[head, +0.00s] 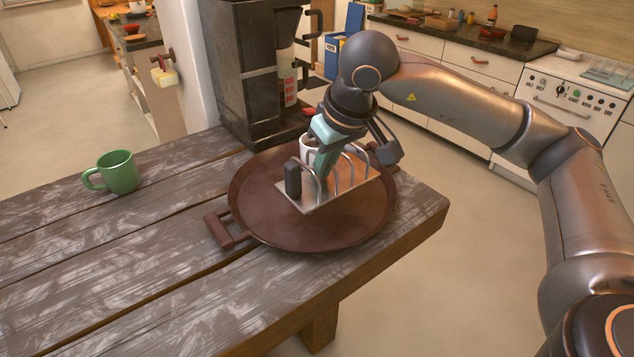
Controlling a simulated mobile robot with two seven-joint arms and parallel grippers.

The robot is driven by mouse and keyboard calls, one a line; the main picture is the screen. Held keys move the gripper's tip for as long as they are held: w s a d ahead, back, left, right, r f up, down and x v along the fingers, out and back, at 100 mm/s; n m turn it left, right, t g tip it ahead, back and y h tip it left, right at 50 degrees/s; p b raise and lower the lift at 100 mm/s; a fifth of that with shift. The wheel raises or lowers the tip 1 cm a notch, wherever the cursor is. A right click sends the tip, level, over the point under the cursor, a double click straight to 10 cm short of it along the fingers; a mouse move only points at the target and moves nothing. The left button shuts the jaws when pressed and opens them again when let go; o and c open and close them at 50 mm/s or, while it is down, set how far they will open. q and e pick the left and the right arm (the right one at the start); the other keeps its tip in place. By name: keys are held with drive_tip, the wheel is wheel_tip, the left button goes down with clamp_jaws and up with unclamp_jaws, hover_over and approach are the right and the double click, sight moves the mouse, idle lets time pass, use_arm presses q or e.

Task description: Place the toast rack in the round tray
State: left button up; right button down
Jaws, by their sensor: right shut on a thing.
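The toast rack (349,184) is a pale metal plate with several wire arches. It is over the right-middle part of the round tray (270,222), a brown disc with a reddish-brown handle at its left front. My right gripper (326,162) reaches down from above and is shut on the toast rack among its arches; the fingertips are partly hidden. The rack looks slightly tilted. I cannot tell whether its underside touches the tray. My left gripper is not in view.
The tray lies on a grey wooden table (120,262) near its right edge. A green mug (119,172) stands at the left. A white mug (308,147) is partly hidden behind the gripper. A dark machine (245,80) stands at the back. The front left tabletop is clear.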

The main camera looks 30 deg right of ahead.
drive_tip(key=shift+w+d+f, duration=0.1)
drive_tip(key=shift+w+f, duration=0.8)
drive_tip(key=shift+f, duration=0.15)
drive_tip(key=f, duration=0.3)
drive_tip(key=shift+w+f+p, duration=0.1)
drive_tip(key=shift+w+p, duration=0.1)
drive_tip(key=shift+p, duration=0.2)
drive_tip(key=shift+f, duration=0.15)
drive_tip(key=shift+f, duration=0.2)
drive_tip(key=c, duration=1)
unclamp_jaws()
drive_tip(key=shift+r, duration=0.15)
